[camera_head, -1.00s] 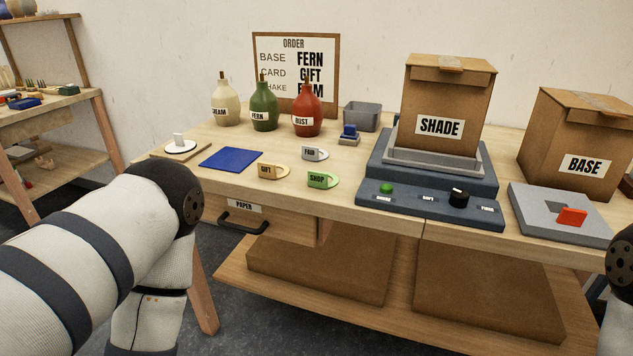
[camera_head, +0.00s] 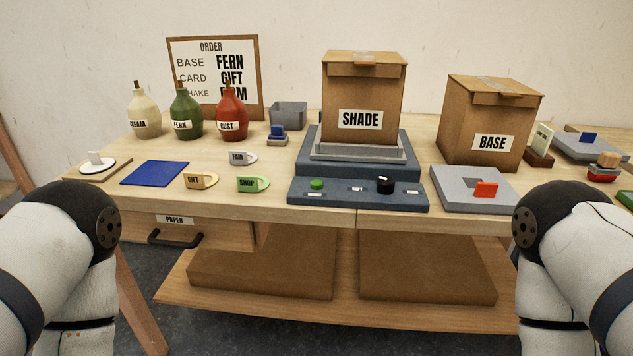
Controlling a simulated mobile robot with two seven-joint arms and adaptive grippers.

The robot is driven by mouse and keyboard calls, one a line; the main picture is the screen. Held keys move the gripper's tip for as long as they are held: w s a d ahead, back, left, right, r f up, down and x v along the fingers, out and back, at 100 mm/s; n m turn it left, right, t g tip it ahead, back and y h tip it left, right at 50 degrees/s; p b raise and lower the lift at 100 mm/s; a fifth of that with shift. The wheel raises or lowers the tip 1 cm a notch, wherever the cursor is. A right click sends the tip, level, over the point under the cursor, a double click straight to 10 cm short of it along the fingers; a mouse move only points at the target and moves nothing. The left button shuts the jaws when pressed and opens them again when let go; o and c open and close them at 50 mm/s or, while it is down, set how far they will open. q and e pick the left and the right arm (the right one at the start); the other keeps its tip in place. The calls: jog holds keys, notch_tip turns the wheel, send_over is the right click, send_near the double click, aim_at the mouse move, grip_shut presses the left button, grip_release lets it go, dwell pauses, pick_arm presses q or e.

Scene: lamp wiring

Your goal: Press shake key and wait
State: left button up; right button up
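The SHADE box (camera_head: 364,92) stands closed in a grey tray (camera_head: 322,151) on the dark blue shaker machine (camera_head: 310,167). The machine's front panel (camera_head: 333,199) has a green button (camera_head: 316,184) at left, a small label in the middle and a black knob (camera_head: 385,185) at right. The labels under them are too small to read. The order board (camera_head: 246,52) reads BASE FERN, CARD GIFT, and a partly covered SHAKE line ending in M. My two arms come in at the lower left and lower right. Neither gripper shows; both are outside the frame.
The BASE box (camera_head: 487,110) stands at right, behind a grey plate with a red key (camera_head: 486,189). Cream (camera_head: 145,115), fern (camera_head: 186,113) and rust (camera_head: 232,113) bottles stand back left. GIFT (camera_head: 202,180), SHOP (camera_head: 252,184) and FRM-like tags lie front left. A PAPER drawer (camera_head: 190,232) is below.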

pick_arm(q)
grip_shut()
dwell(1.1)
